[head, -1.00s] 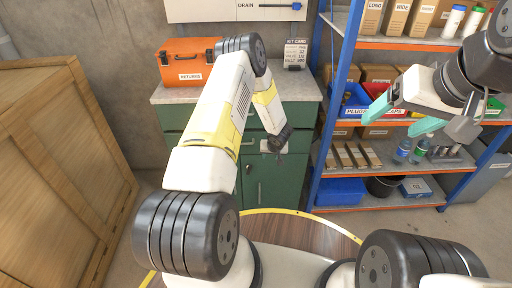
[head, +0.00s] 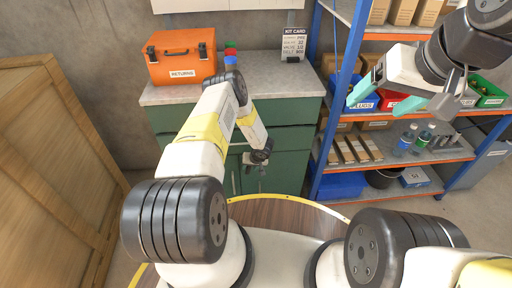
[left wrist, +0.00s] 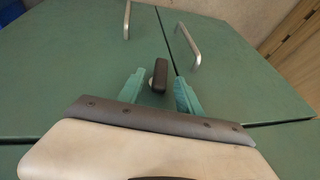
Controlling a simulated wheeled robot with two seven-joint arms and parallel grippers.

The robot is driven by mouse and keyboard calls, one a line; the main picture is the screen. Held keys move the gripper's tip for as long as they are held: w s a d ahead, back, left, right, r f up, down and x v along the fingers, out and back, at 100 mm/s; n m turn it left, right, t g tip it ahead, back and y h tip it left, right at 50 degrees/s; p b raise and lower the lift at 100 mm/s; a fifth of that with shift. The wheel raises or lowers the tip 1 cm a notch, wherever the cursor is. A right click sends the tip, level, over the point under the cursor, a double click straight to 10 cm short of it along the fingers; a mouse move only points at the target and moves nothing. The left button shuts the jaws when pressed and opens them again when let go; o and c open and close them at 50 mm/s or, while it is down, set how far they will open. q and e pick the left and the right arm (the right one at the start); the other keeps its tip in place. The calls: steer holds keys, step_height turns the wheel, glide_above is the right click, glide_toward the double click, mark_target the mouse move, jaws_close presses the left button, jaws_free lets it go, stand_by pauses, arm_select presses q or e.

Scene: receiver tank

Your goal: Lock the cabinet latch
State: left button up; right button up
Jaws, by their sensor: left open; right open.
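The green cabinet (head: 285,160) stands ahead under a grey worktop. In the left wrist view, its two door fronts (left wrist: 75,75) meet at a seam that looks closed, with a metal bar handle on each. A dark, elongated latch knob (left wrist: 160,72) on a small silver base sits just left of this seam, its long side roughly upright in the picture. My left gripper (left wrist: 159,83) is open, its teal fingers on either side of the knob with visible gaps. In the head view, my left wrist partly hides the cabinet front. My right gripper (head: 371,105) is open and empty before the shelves.
An orange case (head: 181,58), small coloured blocks (head: 230,55) and a kit card (head: 294,44) stand on the worktop. A blue-posted shelf rack (head: 325,120) with bins and bottles is at right. A wooden crate (head: 50,150) is at left. My right gripper is close to the bins.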

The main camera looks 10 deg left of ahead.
arm_select(q)
steer(key=shift+w+a+f, duration=0.15)
steer(key=shift+f, duration=0.25)
jaws_close()
steer(key=shift+a+r+h, duration=0.1)
steer(key=shift+a+h, duration=0.05)
steer(key=shift+h, duration=0.15)
steer(key=shift+a+n+t+h, duration=0.15)
steer(key=shift+n+t+h, duration=0.2)
steer(key=shift+h, duration=0.55)
